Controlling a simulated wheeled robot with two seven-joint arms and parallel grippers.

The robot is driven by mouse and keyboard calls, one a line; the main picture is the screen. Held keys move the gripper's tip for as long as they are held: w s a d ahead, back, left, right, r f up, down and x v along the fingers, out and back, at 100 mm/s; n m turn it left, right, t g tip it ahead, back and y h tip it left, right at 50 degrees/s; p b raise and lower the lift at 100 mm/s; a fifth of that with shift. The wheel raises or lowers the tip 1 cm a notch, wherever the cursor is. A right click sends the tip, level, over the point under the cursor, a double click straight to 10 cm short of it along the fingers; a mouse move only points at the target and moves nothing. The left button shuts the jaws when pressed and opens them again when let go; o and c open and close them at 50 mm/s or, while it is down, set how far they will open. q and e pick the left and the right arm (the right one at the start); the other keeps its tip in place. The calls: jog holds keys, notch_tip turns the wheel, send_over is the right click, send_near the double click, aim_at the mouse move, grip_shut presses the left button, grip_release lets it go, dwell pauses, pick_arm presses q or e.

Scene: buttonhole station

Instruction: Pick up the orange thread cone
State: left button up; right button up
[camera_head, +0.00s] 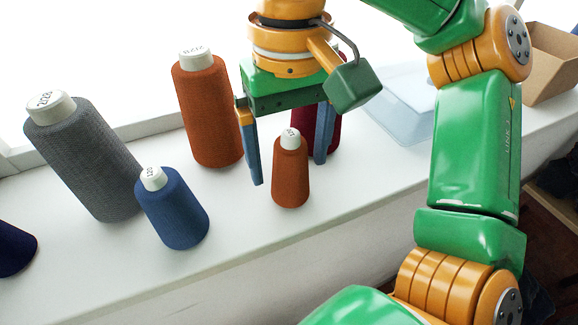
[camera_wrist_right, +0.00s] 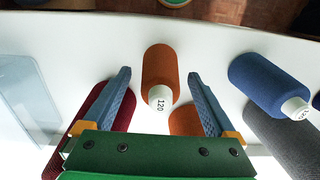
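A small orange thread cone (camera_head: 290,172) with a white top stands upright on the white ledge. It also shows in the right wrist view (camera_wrist_right: 159,66), its top marked 120. A larger orange cone (camera_head: 208,115) stands behind it to the left; in the right wrist view it is partly hidden (camera_wrist_right: 184,121) behind a finger. My right gripper (camera_head: 289,171) points down, open and empty. Its two blue fingers appear to either side of the small orange cone, with gaps on both sides. My left gripper is not in view.
A blue cone (camera_head: 172,210) and a tall grey cone (camera_head: 88,158) stand to the left. A dark red cone (camera_head: 329,126) is partly hidden behind my right gripper. A clear tray (camera_head: 405,112) and a cardboard box (camera_head: 552,62) are at right. The ledge front is clear.

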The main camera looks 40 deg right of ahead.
jog(key=shift+s+r, duration=0.1)
jog(key=shift+s, duration=0.15)
jog(key=c, duration=0.7)
jog(key=shift+w, duration=0.1)
grip_shut()
